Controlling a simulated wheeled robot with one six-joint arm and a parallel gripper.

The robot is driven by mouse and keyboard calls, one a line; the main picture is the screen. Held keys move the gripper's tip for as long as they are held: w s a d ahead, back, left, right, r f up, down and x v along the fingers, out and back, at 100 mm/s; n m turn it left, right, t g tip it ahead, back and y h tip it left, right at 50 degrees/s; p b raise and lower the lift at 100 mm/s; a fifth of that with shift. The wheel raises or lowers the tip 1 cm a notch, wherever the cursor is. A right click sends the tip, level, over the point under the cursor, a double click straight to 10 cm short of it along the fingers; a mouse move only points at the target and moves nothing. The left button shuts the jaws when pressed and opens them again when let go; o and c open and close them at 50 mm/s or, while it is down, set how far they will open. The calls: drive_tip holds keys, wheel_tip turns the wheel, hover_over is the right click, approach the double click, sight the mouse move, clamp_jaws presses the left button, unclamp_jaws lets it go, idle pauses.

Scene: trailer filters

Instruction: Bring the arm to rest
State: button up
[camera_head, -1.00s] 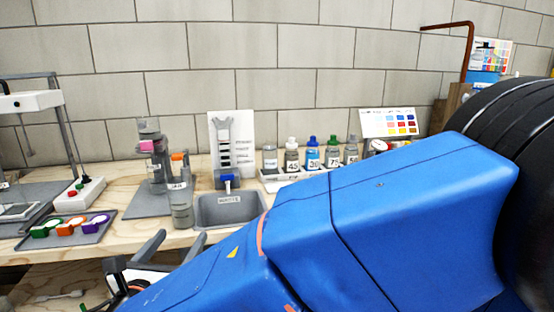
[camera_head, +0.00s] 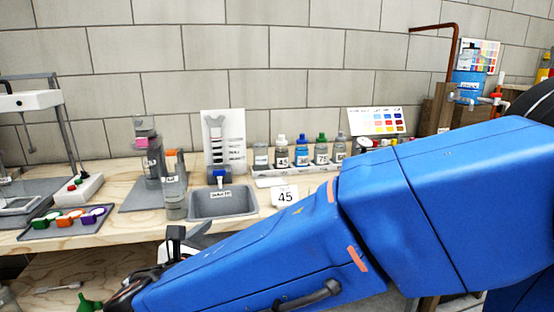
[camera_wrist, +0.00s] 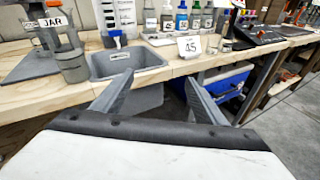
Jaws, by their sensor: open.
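My gripper (camera_wrist: 153,95) is open and empty in the wrist view. Its two grey fingers stand apart in front of the workbench edge (camera_wrist: 190,66), with the grey sink (camera_wrist: 128,62) beyond the left finger. In the head view my blue arm crosses the lower right, and my gripper end sits at the lower left, below the bench front, where its fingers partly show. The fingers appear to touch nothing.
A grey cup-like vessel (camera_head: 174,198) stands left of the sink (camera_head: 224,203). A card marked 45 (camera_head: 285,196) is right of the sink. Several labelled bottles (camera_head: 302,151) stand in a rack behind. A blue cooler (camera_wrist: 222,83) is under the bench.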

drive_tip(key=d+f+m+g+h, duration=0.1)
drive_tip(key=d+f+m+g, duration=0.2)
drive_tip(key=d, duration=0.7)
drive_tip(key=d+m+g+h, duration=0.1)
drive_tip(key=d+m+g, duration=0.3)
drive_tip(key=d, duration=0.6)
drive_tip(key=d+f+m+g+h, duration=0.1)
drive_tip(key=d+f+m, duration=0.1)
drive_tip(key=d+m, duration=0.55)
drive_tip(key=s+d+f+m+g+y, duration=0.1)
drive_tip(key=s+d+f+m+y, duration=0.1)
drive_tip(key=s+d+m, duration=0.5)
drive_tip(key=s+d+f+m+g+y, duration=0.1)
drive_tip(key=s+d+f+m+y, duration=0.1)
drive_tip(key=s+d+m+y, duration=0.2)
drive_tip(key=s+d+m, duration=0.3)
drive_tip(key=s+m, duration=0.2)
drive_tip(key=m, duration=0.1)
drive_tip(key=shift+f+g+y, duration=0.3)
drive_tip(key=shift+f, duration=0.1)
